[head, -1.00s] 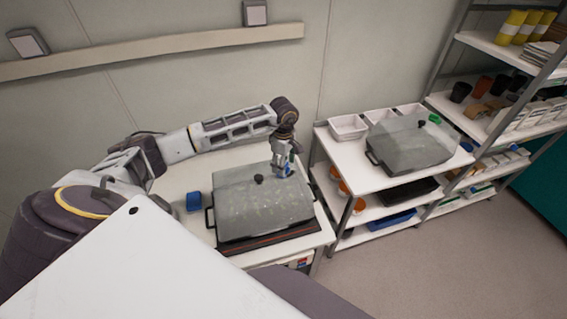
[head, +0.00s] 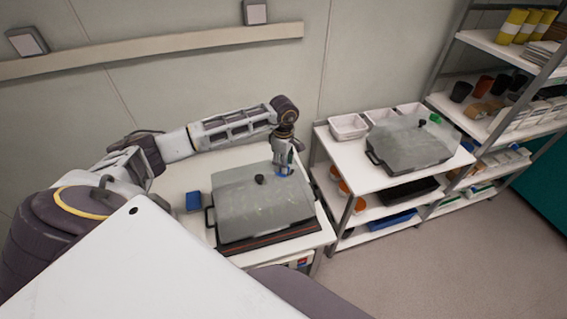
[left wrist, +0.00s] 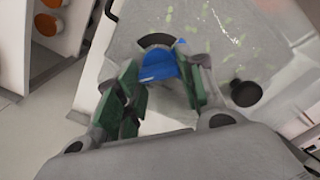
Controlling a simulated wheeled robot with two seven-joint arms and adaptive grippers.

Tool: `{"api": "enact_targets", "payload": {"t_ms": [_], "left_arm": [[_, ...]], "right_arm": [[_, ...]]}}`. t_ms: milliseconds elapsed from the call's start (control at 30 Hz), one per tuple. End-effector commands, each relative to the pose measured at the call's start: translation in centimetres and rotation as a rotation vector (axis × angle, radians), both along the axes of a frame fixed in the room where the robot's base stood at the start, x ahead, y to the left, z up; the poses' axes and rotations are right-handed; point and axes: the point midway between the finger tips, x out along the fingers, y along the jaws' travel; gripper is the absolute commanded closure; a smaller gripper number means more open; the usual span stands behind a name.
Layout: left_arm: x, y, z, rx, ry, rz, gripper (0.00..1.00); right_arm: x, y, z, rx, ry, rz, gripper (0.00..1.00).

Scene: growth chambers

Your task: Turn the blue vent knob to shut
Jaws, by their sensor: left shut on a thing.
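The blue vent knob (left wrist: 158,66) sits on the clear lid of the near growth chamber (head: 250,205), near the lid's back right corner. A dark arc mark shows beside the knob in the left wrist view. My left gripper (head: 283,170) points down over the knob, its fingers on either side of it. In the left wrist view the green-padded fingers (left wrist: 160,88) are shut on the knob. Only a little of the blue shows below the fingers in the head view (head: 284,175). My right gripper is not in view.
A black lid knob (head: 259,179) stands mid-lid. A blue box (head: 193,202) lies left of the chamber. A second chamber (head: 410,145) with a green knob (head: 435,118) and white trays (head: 348,127) stand on the right bench. A shelf rack is farther right.

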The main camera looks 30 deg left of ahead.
Motion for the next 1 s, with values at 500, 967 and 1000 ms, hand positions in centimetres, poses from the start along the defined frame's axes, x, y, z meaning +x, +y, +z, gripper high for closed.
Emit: {"api": "enact_targets", "payload": {"t_ms": [500,967,1000], "left_arm": [[-0.1,0.0,-0.3,0.0,-0.001,0.296,0.85],[-0.2,-0.2,-0.2,0.0,-0.001,0.647,0.85],[-0.3,-0.2,-0.2,0.0,-0.001,0.677,0.85]], "right_arm": [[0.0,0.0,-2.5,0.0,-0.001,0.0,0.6],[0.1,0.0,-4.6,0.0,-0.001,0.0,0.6],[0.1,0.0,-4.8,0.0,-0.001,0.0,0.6]]}}
